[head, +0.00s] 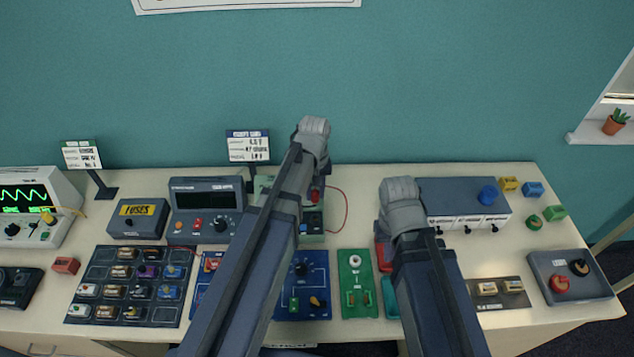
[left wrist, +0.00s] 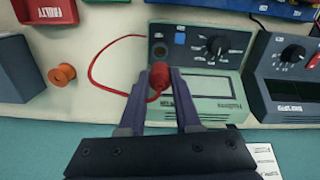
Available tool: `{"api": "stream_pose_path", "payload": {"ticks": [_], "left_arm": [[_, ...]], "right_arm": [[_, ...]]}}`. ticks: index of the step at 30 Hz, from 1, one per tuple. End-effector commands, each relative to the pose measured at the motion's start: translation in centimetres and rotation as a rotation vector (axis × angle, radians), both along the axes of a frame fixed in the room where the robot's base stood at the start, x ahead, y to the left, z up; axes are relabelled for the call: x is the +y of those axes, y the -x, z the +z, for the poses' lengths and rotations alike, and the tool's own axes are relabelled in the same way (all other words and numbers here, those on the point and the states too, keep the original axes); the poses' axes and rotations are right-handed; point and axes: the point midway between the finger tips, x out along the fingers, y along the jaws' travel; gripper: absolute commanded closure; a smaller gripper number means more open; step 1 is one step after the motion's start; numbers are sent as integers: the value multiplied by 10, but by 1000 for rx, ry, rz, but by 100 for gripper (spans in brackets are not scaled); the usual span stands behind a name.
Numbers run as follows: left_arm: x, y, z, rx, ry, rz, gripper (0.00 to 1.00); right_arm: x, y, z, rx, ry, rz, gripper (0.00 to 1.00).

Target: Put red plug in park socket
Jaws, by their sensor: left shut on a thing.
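The red plug (left wrist: 158,78) is between the fingers of my left gripper (left wrist: 161,88), which is shut on it, in the left wrist view. A thin red lead (left wrist: 92,62) loops from the plug to the side of the green meter (left wrist: 212,88). The plug is over the meter's face, close to a dark round socket (left wrist: 160,50); I cannot tell whether it touches or whether this is the park socket. In the head view my left arm hides most of the meter (head: 312,239); the red lead (head: 346,205) shows at its right. My right gripper's jaws are hidden by its arm.
A dark bench supply (head: 207,208) stands left of the meter, and blue (head: 318,270) and green (head: 357,284) panels lie in front. In the left wrist view an orange spool (left wrist: 61,75) and a dark block (left wrist: 22,80) are beside the lead. The wall is close behind.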

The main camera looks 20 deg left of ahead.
Motion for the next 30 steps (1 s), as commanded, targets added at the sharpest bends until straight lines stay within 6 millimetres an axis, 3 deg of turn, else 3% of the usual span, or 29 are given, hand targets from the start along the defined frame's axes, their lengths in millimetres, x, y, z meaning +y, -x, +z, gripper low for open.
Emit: {"api": "stream_pose_path", "payload": {"ticks": [11,30], "left_arm": [[0,0,-14,0,0,-1,100],[0,0,-69,0,0,-1,100]], "right_arm": [[0,0,-14,0,1,3,100],[0,0,-69,0,2,8,100]]}}
